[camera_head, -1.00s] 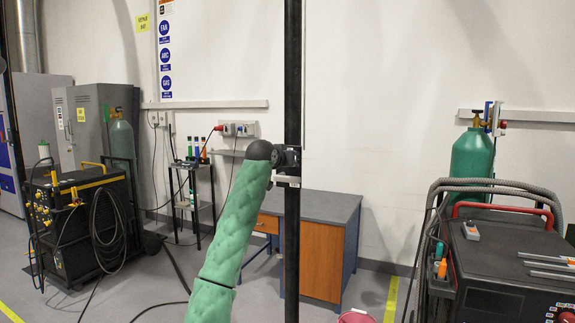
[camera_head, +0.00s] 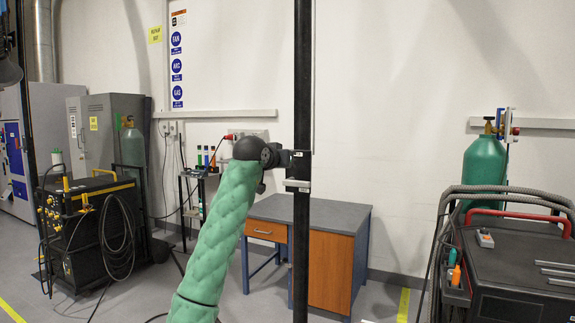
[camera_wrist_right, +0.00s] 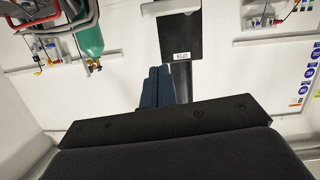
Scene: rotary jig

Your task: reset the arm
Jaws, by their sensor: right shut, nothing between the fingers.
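A tall black post (camera_head: 303,90) stands upright in the middle of the head view, with a pale bracket (camera_head: 297,185) on it. My right arm, in a green padded sleeve, rises from the bottom. My right gripper (camera_head: 284,156) is at the post's left side, just above the bracket; contact cannot be told. In the right wrist view, its blue-grey fingers (camera_wrist_right: 159,70) are together and empty, pointing at a dark face with a white label (camera_wrist_right: 181,56). Most of the gripper is small and dark in the head view. My left gripper is not in view.
A desk (camera_head: 330,220) with an orange-brown front stands behind the post. A black welding cart (camera_head: 95,230) is at left. A dark machine (camera_head: 510,255) and a green gas cylinder (camera_head: 485,170) are at right. The wall behind is mostly bare.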

